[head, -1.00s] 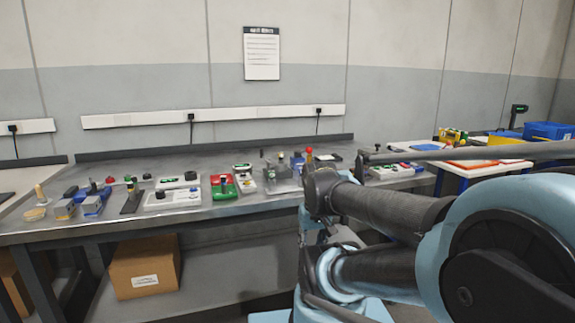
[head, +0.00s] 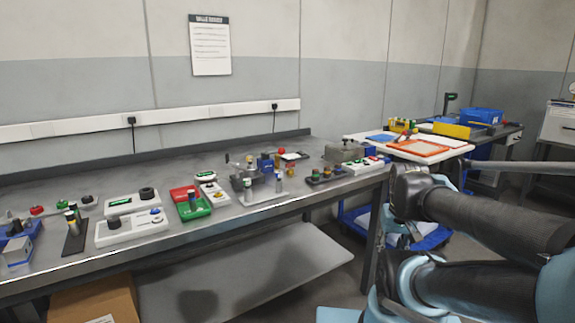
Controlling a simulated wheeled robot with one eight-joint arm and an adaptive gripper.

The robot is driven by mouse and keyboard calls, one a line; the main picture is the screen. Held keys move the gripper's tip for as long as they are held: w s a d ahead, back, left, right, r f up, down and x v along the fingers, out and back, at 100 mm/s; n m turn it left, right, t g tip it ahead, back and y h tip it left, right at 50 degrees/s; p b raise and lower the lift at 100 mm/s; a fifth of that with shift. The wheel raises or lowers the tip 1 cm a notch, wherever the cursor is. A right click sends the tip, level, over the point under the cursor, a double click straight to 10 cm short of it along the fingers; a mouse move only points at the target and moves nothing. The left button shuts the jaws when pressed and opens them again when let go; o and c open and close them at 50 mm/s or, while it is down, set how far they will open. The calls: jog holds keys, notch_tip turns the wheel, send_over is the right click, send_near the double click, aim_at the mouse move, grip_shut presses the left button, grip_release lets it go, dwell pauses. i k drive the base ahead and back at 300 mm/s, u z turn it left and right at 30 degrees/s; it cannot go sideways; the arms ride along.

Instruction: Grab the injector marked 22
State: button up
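No number 22 can be read on anything, so I cannot tell which piece is the injector. Small upright cylindrical pieces stand on the long grey workbench (head: 240,218). One group is on a black stand (head: 74,240) at the left. A piece stands in the red and green tray (head: 193,205), and others are around the grey metal fixture (head: 243,178). Several short pieces sit in a dark rack (head: 325,175) to the right. My folded arm fills the right foreground, away from these pieces. My gripper's fingers cannot be made out.
White testers with dials (head: 132,227) stand on the bench. A wheeled cart with an orange-rimmed tray (head: 418,148) and a blue bin (head: 481,116) are at the back right. A cardboard box (head: 97,303) is under the bench. Floor shows between bench and arm.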

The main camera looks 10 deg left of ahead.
aim_at(249, 159)
jog(key=z, duration=0.9)
jog(key=k, duration=1.1)
jog(key=u, duration=1.15)
jog(key=i, duration=1)
